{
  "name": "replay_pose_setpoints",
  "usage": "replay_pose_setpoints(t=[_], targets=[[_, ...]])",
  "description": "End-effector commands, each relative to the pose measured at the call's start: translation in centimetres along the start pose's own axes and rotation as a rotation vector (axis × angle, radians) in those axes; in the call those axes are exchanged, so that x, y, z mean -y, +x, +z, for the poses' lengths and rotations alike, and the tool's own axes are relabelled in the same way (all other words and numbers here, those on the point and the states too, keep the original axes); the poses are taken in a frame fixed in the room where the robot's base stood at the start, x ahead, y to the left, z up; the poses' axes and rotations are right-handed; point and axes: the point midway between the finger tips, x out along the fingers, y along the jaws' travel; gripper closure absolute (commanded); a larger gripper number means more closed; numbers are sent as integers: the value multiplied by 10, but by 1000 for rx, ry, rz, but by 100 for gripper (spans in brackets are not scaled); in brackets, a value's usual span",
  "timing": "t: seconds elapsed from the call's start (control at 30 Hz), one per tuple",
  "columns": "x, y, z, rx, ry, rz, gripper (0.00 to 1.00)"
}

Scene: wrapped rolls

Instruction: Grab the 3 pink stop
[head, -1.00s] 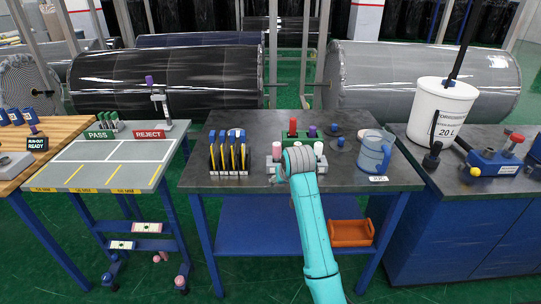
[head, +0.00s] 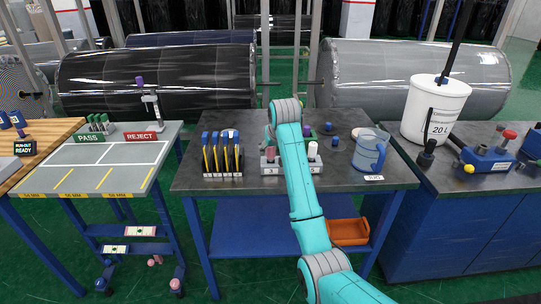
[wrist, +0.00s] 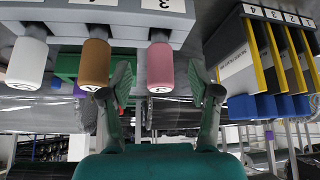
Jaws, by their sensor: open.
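In the wrist view, which looks upside down, a pink stop (wrist: 160,68) sits in a grey block (wrist: 128,10) by a label 3. A brown stop (wrist: 95,66) and a white stop (wrist: 27,63) stand beside it in the same block. My gripper (wrist: 163,88) is open, with one finger on each side of the pink stop in the picture; I cannot tell whether they touch it. In the head view, the block (head: 270,168) is on the dark table (head: 345,190), and my arm hides the gripper.
A rack of blue-topped, yellow-edged items (head: 222,172) stands close left of the block; it also shows in the wrist view (wrist: 268,65). A blue jug (head: 370,152) stands to the right. A white bucket (head: 436,110) is on the right bench. An orange bin (head: 348,232) is on the lower shelf.

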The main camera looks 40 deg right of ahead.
Motion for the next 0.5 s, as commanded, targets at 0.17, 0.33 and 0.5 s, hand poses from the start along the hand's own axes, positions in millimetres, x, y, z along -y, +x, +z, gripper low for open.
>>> replay_pose_setpoints(t=[0.17,0.33,0.5], targets=[[0,15,0,2,0,0,38],[0,39,-2,2,0,0,38],[0,52,-2,-1,0,0,38]])
